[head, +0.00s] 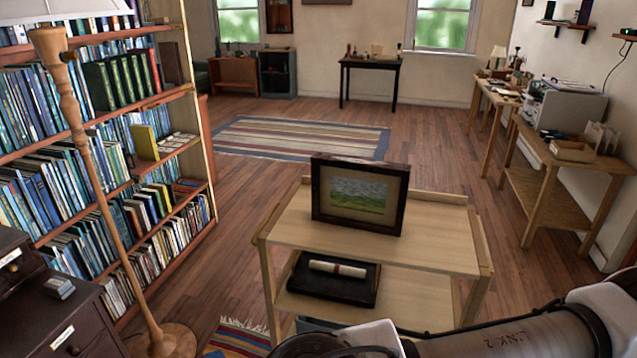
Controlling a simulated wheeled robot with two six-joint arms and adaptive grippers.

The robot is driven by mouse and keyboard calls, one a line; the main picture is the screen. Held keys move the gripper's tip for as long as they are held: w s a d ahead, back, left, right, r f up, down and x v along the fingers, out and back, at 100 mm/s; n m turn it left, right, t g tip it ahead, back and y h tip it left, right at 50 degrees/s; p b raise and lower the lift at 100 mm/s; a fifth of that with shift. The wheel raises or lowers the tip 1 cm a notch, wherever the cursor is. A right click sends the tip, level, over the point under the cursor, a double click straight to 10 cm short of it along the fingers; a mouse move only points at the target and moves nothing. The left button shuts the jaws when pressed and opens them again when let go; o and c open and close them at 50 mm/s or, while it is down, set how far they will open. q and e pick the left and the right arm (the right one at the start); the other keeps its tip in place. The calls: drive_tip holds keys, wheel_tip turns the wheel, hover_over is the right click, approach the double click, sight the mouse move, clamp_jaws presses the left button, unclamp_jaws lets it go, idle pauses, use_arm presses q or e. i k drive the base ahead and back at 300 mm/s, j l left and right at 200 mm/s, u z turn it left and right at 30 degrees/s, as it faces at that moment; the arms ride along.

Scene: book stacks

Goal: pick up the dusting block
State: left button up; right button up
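I cannot make out a thing that is clearly the dusting block. A small pale grey block (59,286) lies on top of the dark wooden cabinet (84,318) at the lower left of the head view; it is too small to tell whether it is the dusting block. One of my arms crosses the bottom right of the view, but its gripper fingers do not show. My other gripper is out of view too.
A wooden cart (430,247) stands in front with a framed picture (360,194) on top and a rolled paper (337,268) below. A full bookcase (195,150) and a floor lamp (92,165) stand left. Open floor lies around the striped rug (300,138).

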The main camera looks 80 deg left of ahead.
sight(57, 288)
drive_tip(key=l+u, duration=0.1)
drive_tip(key=u, duration=4.25)
drive_tip(key=i+z, duration=0.15)
drive_tip(key=z, duration=0.25)
